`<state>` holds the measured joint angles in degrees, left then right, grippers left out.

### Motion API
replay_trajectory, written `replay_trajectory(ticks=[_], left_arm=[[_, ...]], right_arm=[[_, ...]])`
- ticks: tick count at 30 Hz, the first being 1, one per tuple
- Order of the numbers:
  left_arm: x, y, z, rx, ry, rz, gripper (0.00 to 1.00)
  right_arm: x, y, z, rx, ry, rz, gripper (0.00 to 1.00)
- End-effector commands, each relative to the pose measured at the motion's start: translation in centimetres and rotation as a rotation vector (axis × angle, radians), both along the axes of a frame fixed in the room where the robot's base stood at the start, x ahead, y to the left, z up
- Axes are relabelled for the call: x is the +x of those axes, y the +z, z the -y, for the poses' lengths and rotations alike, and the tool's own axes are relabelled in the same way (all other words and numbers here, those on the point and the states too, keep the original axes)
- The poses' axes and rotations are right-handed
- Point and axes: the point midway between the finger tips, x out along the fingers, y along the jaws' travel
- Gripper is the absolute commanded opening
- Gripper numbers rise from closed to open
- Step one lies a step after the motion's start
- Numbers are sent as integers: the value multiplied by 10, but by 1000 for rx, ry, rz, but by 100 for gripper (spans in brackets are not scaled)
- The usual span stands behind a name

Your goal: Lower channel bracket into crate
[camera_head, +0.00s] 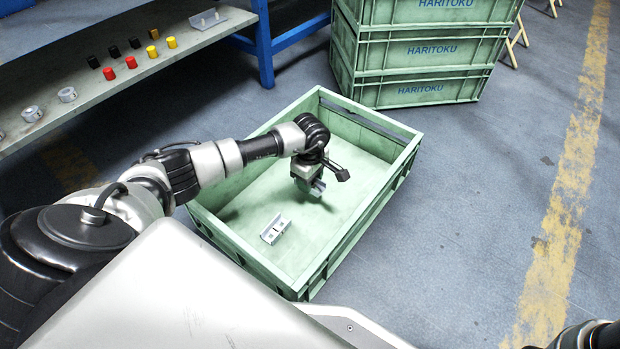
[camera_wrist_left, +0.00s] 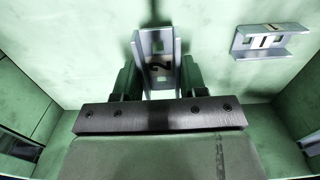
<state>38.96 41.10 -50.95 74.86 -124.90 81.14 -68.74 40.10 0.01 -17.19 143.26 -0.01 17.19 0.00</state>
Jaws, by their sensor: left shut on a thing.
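A green crate (camera_head: 232,233) stands open on the floor in front of me. My left gripper (camera_head: 313,187) is inside the crate, over its floor, shut on a grey metal channel bracket (camera_wrist_left: 158,62). In the left wrist view the held bracket sits between the two fingers with a dark mark on its face, and its shadow falls on the crate floor. Whether it touches the floor I cannot tell. A second channel bracket (camera_head: 275,229) lies on the crate floor nearer to me; it also shows in the left wrist view (camera_wrist_left: 262,41). My right gripper is not visible.
A bench (camera_head: 110,80) at the upper left holds another bracket (camera_head: 208,19), several small black, red and yellow cylinders, and grey ring parts (camera_head: 67,94). Stacked green crates (camera_head: 425,52) stand behind the open crate. The floor to the right is clear, with a yellow stripe.

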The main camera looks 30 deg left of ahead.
Motion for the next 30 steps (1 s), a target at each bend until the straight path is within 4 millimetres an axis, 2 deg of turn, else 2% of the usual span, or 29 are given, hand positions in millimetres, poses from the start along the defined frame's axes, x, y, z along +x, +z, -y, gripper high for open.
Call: replay_trajectory(ticks=[9,10,15,24,30], left_arm=[[0,-1,0,0,0,0,13],[0,-1,0,0,0,0,47],[0,-1,0,0,0,0,72],[0,-1,0,0,0,-1,72],[0,15,0,1,0,0,72]], right_arm=[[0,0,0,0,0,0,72],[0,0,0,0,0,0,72],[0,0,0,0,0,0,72],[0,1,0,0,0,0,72],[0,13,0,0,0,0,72]])
